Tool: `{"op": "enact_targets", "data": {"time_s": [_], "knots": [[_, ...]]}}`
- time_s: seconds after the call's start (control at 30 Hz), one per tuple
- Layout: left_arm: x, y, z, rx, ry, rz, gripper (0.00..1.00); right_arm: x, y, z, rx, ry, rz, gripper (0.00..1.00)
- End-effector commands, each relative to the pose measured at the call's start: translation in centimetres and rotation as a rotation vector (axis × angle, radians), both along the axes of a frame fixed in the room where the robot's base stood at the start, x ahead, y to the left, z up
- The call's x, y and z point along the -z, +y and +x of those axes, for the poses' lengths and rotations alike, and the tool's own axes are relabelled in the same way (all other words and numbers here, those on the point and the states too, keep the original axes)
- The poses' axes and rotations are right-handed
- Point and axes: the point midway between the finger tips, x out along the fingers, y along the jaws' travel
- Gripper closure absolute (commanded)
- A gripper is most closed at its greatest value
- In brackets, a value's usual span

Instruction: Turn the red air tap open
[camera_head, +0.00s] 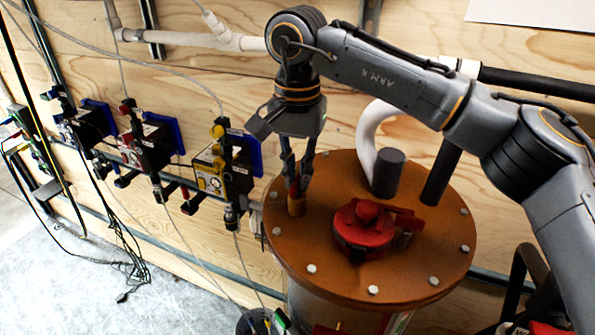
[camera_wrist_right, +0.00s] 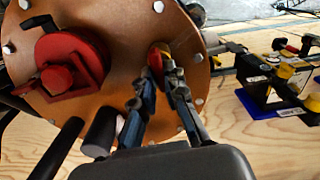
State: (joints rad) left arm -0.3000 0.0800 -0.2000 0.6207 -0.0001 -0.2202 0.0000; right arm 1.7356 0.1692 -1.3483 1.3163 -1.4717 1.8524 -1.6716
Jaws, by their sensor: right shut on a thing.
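The red air tap (camera_head: 293,191) is a small red handle on a brass-coloured fitting (camera_head: 296,207) at the left part of the round brown lid (camera_head: 330,285). In the right wrist view the tap (camera_wrist_right: 155,60) shows at the fingertips, near the lid's edge. My right gripper (camera_head: 297,181) reaches down from above and is shut on the tap; its fingers (camera_wrist_right: 162,78) partly cover the handle. The handle's exact angle is hard to tell. My left gripper is not in view.
A large red cap (camera_head: 362,230) with a knob sits on the lid beside the tap. A white curved pipe and a dark grey stub (camera_head: 387,172) rise behind it. Several valve units, including a yellow one (camera_head: 212,172), hang on the wooden wall at left with thin hoses.

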Motion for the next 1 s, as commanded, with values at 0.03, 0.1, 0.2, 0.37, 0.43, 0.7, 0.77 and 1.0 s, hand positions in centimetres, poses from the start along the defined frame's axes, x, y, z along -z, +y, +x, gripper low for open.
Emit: {"op": "enact_targets", "data": {"time_s": [0.03, 0.1, 0.2, 0.37, 0.43, 0.7, 0.77, 1.0], "knots": [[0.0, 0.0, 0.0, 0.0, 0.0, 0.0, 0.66, -0.1, 0.0, 0.0, -0.003, -0.002, 0.001, 1.0], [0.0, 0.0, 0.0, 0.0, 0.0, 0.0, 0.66, -0.1, 0.0, 0.0, -0.003, -0.002, 0.001, 1.0], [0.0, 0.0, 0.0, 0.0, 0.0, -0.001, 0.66, -0.1, 0.0, 0.0, -0.002, -0.002, 0.001, 1.0], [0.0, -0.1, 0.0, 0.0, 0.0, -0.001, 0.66, -0.1, 0.0, 0.0, -0.002, -0.002, 0.001, 0.72], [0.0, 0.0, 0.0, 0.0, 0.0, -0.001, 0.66, -0.1, 0.0, 0.0, -0.001, -0.002, 0.001, 0.66], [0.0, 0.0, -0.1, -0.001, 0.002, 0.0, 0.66, -0.1, 0.0, 0.0, 0.0, -0.001, 0.001, 0.66], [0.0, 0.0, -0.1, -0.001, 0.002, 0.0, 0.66, -0.4, 0.0, 0.0, 0.0, -0.001, 0.001, 0.66], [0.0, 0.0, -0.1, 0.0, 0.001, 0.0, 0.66, -4.4, 0.1, 0.1, 0.001, -0.005, 0.003, 0.66]]}}
